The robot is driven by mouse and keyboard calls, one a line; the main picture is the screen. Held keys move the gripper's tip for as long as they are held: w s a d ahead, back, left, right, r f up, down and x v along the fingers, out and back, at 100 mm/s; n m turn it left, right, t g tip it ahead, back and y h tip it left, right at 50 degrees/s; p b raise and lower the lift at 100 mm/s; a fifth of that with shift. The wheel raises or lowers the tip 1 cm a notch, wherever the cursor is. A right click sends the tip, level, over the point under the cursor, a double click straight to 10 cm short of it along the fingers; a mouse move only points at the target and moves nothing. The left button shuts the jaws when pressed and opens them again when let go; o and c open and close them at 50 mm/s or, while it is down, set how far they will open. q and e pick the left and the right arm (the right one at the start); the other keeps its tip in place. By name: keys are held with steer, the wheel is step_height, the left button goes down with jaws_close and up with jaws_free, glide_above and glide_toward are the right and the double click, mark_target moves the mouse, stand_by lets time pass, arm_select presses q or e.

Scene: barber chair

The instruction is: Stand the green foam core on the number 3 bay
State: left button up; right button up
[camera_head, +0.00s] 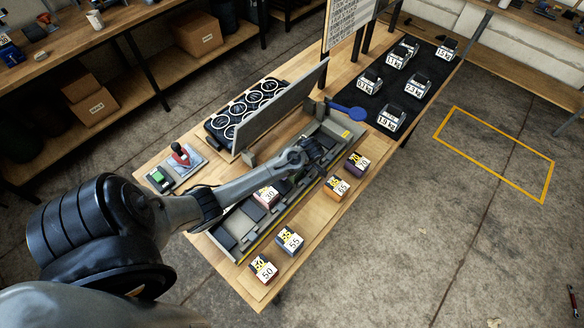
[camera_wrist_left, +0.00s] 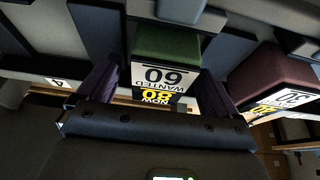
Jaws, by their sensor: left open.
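The green foam core (camera_wrist_left: 166,42) shows in the left wrist view, with an inverted card reading 60 WANTED and 80 NOW on its face. My left gripper (camera_wrist_left: 155,92) is open, with one finger on each side of that card; I cannot tell whether either finger touches the core. In the head view my left gripper (camera_head: 312,150) is over the far half of the long grey tray (camera_head: 228,236), and the green core is hidden or too small to make out. A bay label 4 (camera_wrist_left: 58,82) shows left of the core. No number 3 is readable. My right gripper is out of view.
A dark red core (camera_wrist_left: 270,72) marked 30 stands beside the green one. Marked blocks 50 (camera_head: 263,268), 55 (camera_head: 289,241), 65 (camera_head: 337,187) and 70 (camera_head: 356,162) line the tray's front. A grey upright panel (camera_head: 280,108) stands behind the tray, close to my arm.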

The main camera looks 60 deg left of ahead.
arm_select(q)
steer(key=v, duration=1)
steer(key=s+d+m+t+h, duration=0.1)
steer(key=s+d+m, duration=0.3)
steer(key=d+m, duration=0.35)
steer(key=s+d+m+t+h, duration=0.1)
steer(key=s+d+m+t, duration=0.1)
steer(key=s+d+m, duration=0.5)
steer(key=s+d+r+m+t+h, duration=0.2)
steer(key=s+d+r+m, duration=0.3)
steer(key=d+m, duration=0.4)
steer(key=shift+s+d+r, duration=0.3)
steer(key=shift+d+r, duration=0.05)
steer(key=shift+d, duration=0.15)
step_height(320, 180, up, 13)
steer(key=p, duration=1.3)
